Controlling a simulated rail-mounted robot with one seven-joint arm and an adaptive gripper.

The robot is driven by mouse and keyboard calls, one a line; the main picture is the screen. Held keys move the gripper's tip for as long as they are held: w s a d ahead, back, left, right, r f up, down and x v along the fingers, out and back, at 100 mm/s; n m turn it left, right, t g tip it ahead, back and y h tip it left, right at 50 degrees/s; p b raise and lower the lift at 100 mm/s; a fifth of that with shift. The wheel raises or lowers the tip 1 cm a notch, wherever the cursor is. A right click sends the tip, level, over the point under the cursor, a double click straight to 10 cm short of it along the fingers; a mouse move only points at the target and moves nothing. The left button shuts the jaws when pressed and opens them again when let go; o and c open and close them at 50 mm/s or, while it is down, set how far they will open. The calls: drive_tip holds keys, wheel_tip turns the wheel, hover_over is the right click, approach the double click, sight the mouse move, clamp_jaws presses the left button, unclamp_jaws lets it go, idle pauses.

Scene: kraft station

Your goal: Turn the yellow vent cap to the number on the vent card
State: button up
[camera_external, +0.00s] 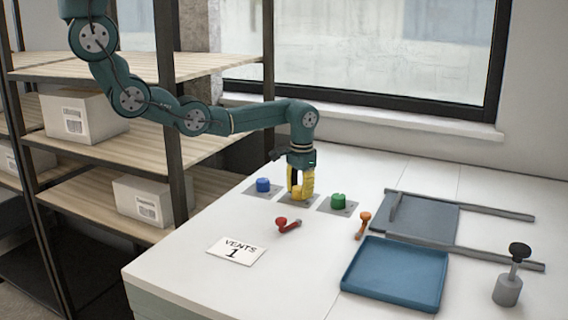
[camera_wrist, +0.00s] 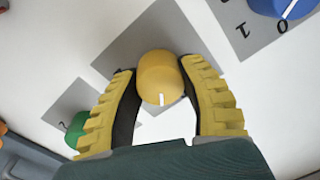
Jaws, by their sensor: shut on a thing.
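The yellow vent cap (camera_wrist: 160,76) sits on a grey plate (camera_wrist: 122,57) between my fingers. Its white mark points toward the bottom of the wrist view; the numbers around it are hidden or cannot be read. My gripper (camera_external: 300,190) is shut on the yellow cap from above, with a yellow finger on each side. The cap also shows low between the fingers in the external view (camera_external: 296,196). The vent card (camera_external: 236,250) lies flat on the table at the front left and reads "VENTS 1".
A blue cap (camera_external: 263,185) stands left of my gripper and a green cap (camera_external: 338,201) right of it, each on a grey plate. A red-handled part (camera_external: 288,224) and an orange-handled part (camera_external: 363,225) lie in front. A blue tray (camera_external: 396,274), rails (camera_external: 470,208) and a black-knobbed weight (camera_external: 508,290) occupy the right.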

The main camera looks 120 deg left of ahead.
sight(300, 188)
drive_tip(key=shift+f+m+p, duration=0.15)
drive_tip(key=shift+m+p, duration=0.45)
drive_tip(key=shift+m, duration=1.7)
drive_tip(key=o, duration=1.2)
wheel_tip(300, 188, up, 12)
drive_tip(key=shift+w+d, duration=0.2)
